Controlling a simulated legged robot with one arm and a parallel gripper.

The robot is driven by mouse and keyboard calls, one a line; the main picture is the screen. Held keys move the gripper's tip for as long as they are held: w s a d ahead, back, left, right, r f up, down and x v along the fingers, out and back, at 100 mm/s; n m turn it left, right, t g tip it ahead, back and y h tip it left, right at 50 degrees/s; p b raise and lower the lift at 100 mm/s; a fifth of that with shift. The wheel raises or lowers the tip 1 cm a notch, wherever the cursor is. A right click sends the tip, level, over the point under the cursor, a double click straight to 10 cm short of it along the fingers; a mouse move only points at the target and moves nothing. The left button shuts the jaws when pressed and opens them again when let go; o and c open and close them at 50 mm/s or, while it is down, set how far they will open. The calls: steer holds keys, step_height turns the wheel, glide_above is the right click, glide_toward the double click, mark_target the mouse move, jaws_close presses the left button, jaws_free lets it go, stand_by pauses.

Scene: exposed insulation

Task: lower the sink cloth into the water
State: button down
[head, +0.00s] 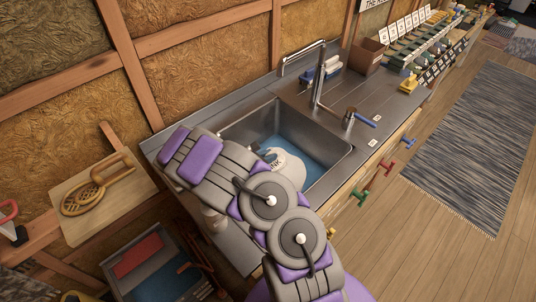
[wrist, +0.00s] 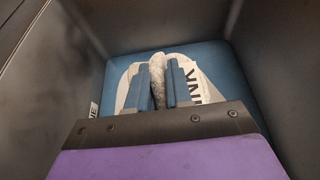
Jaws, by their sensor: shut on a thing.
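The sink cloth (wrist: 157,80) is whitish, with dark lettering on its right part. My gripper (wrist: 158,84) has its two blue fingers shut on a bunched fold of it in the wrist view. The rest of the cloth spreads to both sides, over the blue water (wrist: 225,70). In the head view the cloth (head: 287,163) is inside the steel sink (head: 335,165), low over or in the blue water (head: 318,172). I cannot tell how deep it sits. My arm hides part of the cloth and my fingers there.
A tall tap (head: 318,80) and a blue-handled fitting (head: 350,118) stand at the sink's right. A caddy (head: 322,75) and cardboard box (head: 367,57) stand farther back. Sink walls (wrist: 55,75) surround my gripper. A wooden board (head: 105,195) is at left.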

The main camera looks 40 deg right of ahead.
steer(key=c, duration=1)
jaws_free()
steer(key=shift+o, duration=0.2)
